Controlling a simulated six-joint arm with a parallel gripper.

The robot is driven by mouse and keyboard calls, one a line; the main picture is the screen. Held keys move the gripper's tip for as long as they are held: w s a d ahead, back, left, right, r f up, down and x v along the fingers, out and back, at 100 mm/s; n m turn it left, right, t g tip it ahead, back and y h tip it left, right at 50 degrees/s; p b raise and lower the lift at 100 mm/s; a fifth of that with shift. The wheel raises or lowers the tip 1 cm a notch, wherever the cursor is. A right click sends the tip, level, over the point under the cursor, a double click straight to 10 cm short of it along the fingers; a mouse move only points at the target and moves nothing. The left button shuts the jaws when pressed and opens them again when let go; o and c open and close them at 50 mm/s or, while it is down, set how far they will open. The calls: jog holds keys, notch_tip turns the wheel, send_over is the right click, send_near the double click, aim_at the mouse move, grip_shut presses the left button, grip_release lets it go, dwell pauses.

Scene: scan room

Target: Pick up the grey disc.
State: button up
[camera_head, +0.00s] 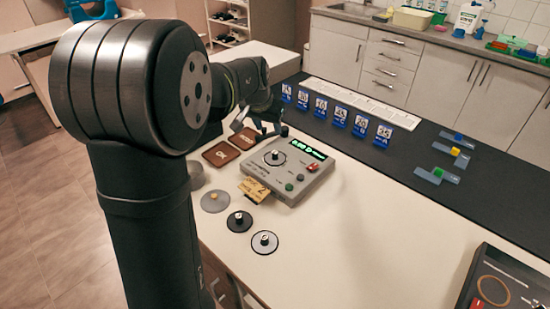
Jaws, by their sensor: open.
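The grey disc (207,206) lies flat on the white tabletop, left of a grey console, with a small tan knob on top. It is just right of my arm's dark upright link and in full view.
The grey console (318,182) has a dial, buttons and a yellow card (252,190) at its front. Two brown pads (221,154) lie behind the disc. Blue numbered cards (340,116) stand on the dark strip. Another device (505,285) is at front right. The front middle tabletop is clear.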

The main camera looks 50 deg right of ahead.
send_over(274, 153)
jog(key=s+a, duration=0.2)
notch_tip(274, 153, down, 11)
jog(key=shift+w+r, duration=0.15)
jog(key=shift+w+x, duration=0.2)
jog(key=shift+x, duration=1.15)
jog(key=shift+w+x, duration=0.2)
jog(key=shift+x, duration=1.15)
jog(key=shift+a, duration=0.1)
grip_shut()
